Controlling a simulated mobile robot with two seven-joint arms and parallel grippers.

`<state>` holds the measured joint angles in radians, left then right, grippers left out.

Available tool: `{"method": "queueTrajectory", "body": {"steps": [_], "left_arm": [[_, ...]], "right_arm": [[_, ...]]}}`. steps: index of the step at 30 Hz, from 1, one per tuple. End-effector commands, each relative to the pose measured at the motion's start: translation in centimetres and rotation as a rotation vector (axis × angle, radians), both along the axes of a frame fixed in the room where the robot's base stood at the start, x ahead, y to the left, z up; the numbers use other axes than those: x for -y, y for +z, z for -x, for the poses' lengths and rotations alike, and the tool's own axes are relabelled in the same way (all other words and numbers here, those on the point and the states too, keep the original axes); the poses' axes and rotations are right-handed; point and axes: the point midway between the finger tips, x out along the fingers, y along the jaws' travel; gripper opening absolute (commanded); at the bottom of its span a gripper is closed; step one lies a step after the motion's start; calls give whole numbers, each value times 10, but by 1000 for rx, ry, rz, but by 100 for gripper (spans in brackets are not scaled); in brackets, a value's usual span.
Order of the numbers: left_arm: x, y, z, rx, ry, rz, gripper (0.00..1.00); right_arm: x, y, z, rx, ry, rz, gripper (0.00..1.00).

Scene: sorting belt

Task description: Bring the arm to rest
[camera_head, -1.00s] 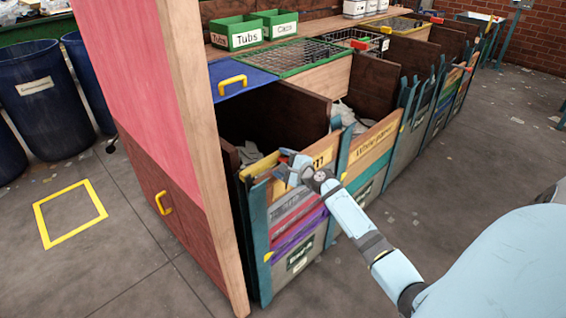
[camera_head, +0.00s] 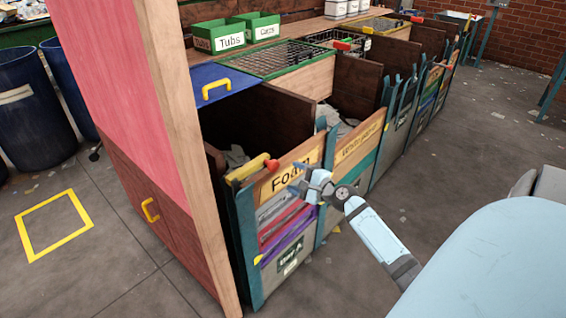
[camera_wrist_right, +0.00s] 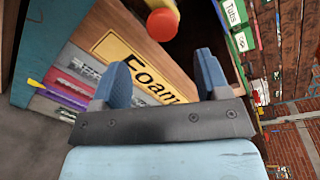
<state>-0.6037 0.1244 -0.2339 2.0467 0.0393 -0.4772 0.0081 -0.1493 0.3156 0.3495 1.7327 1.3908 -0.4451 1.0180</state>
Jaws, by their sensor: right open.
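My right arm reaches in from the lower right in the head view. Its gripper (camera_head: 298,184) is in front of the bin front labelled "Foam" (camera_head: 284,183), near the label's right side. In the right wrist view the two blue fingers of the right gripper (camera_wrist_right: 162,84) stand wide apart with nothing between them. The "Foam" label (camera_wrist_right: 135,68) shows behind the fingers. Whether the gripper touches the panel is not clear. My left gripper is not in view.
A red knob (camera_head: 271,165) sticks up at the Foam bin's top edge; it also shows in the wrist view (camera_wrist_right: 162,24). A pink panel (camera_head: 110,70) stands left of the bins. Green tubs (camera_head: 218,40) stand on the counter.

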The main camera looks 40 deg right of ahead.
Motion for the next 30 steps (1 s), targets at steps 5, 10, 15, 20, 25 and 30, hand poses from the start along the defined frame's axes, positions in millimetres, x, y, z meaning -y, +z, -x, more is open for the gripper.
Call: {"method": "queueTrajectory", "body": {"steps": [5,10,15,20,25,30], "left_arm": [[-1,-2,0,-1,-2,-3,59],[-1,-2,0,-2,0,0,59],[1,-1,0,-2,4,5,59],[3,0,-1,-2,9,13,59],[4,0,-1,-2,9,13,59],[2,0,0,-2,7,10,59]], "right_arm": [[2,1,19,0,0,0,69],[2,2,22,0,0,0,69],[2,2,22,0,0,0,69],[2,2,22,0,0,-1,69],[1,1,22,-1,1,3,69],[-34,-27,33,-56,61,176,69]]}}
